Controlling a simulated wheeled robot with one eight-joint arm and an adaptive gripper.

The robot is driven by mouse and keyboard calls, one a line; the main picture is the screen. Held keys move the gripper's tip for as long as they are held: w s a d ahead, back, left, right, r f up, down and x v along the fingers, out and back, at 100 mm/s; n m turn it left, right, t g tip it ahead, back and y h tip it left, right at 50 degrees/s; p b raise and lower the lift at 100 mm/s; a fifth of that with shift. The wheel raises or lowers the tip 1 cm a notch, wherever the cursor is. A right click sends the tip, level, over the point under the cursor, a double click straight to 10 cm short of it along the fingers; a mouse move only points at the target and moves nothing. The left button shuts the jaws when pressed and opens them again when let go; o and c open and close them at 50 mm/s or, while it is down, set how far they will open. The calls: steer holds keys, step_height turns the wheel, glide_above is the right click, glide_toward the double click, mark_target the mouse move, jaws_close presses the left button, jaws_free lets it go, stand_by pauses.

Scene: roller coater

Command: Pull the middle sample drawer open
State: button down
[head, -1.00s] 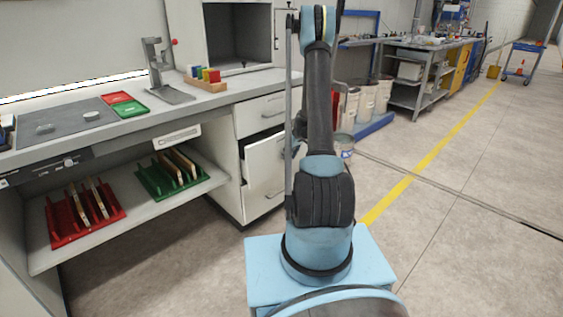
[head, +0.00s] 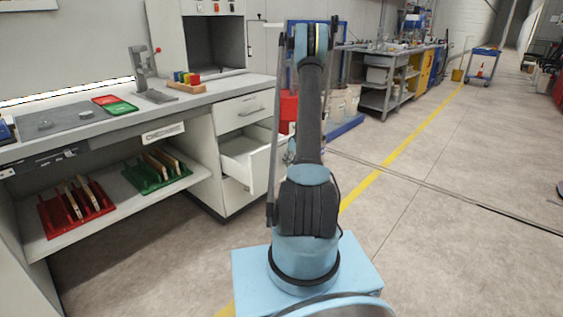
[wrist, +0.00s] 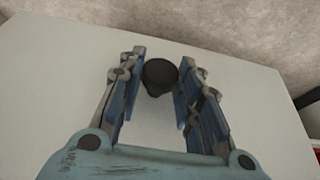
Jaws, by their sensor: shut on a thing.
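The middle drawer (head: 262,168) of the white cabinet stands well out from the cabinet, and its pale inside (head: 240,150) shows from above. The top drawer (head: 242,112) is closed above it. The bottom drawer (head: 236,194) is partly hidden below it. In the wrist view, my gripper (wrist: 163,64) is shut on a dark, rounded drawer handle (wrist: 160,76), with one blue finger on each side. The pale drawer front (wrist: 60,70) fills most of that view. In the head view my arm hides the gripper and the handle.
Red and white buckets (head: 289,110) stand behind my arm. The floor (head: 430,220) to the right is clear.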

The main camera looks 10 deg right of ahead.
steer(key=s+d, duration=0.1)
steer(key=s, duration=0.1)
steer(key=s+d, duration=0.2)
steer(key=shift+s+d, duration=0.25)
steer(key=c, duration=1.2)
jaws_free()
steer(key=shift+o, duration=0.2)
steer(key=v, duration=1.2)
steer(key=shift+a, duration=0.15)
